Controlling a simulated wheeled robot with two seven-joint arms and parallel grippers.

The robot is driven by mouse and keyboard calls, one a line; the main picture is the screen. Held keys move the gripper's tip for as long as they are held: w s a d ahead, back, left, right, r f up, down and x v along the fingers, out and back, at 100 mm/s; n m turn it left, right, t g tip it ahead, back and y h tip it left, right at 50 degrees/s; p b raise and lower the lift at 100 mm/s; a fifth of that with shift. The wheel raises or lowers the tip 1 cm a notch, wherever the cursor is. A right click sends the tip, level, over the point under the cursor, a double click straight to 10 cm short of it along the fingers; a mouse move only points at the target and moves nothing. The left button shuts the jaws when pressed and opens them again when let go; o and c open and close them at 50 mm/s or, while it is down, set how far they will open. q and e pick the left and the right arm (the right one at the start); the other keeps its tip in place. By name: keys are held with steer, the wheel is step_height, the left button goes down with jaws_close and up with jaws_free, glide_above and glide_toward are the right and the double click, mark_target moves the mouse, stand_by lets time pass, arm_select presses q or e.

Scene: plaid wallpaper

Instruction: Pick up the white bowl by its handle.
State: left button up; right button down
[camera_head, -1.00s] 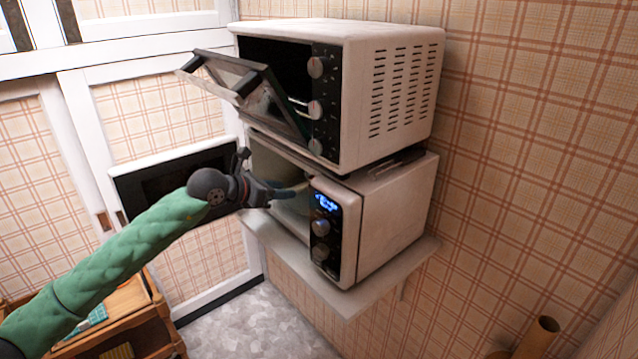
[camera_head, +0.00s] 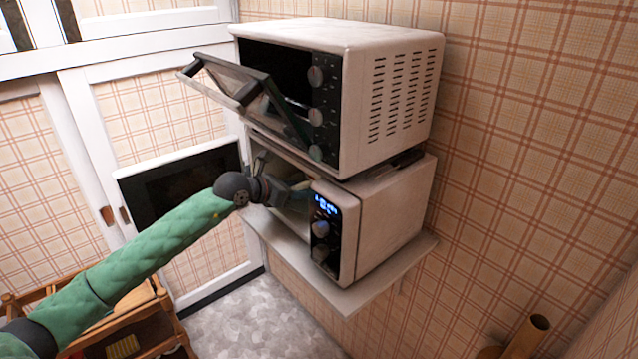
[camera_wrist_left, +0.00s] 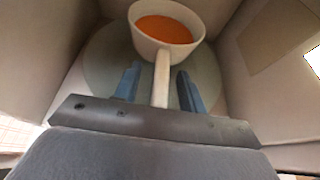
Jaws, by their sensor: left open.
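The white bowl (camera_wrist_left: 145,42) shows in the left wrist view, with something orange in it. It stands upright on a round turntable plate (camera_wrist_left: 100,75) inside the microwave (camera_head: 385,225). Its pale handle (camera_wrist_left: 161,80) points toward my left gripper (camera_wrist_left: 158,88). The gripper's two blue fingers are open, one on each side of the handle, with visible gaps on both sides. In the head view, my left gripper (camera_head: 300,193) reaches in through the microwave's open front, and the bowl is hidden there. My right gripper is not in view.
The microwave door (camera_head: 180,185) stands open to the left. A toaster oven (camera_head: 390,95) sits on top, its glass door (camera_head: 250,90) tilted open above my arm. Both rest on a wall shelf (camera_head: 345,298). A wooden cart (camera_head: 150,315) stands low at the left.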

arm_select(q)
jaws_close()
steer(key=shift+s+a+r, duration=0.1)
steer(key=shift+a+r, duration=0.05)
stand_by(0.4)
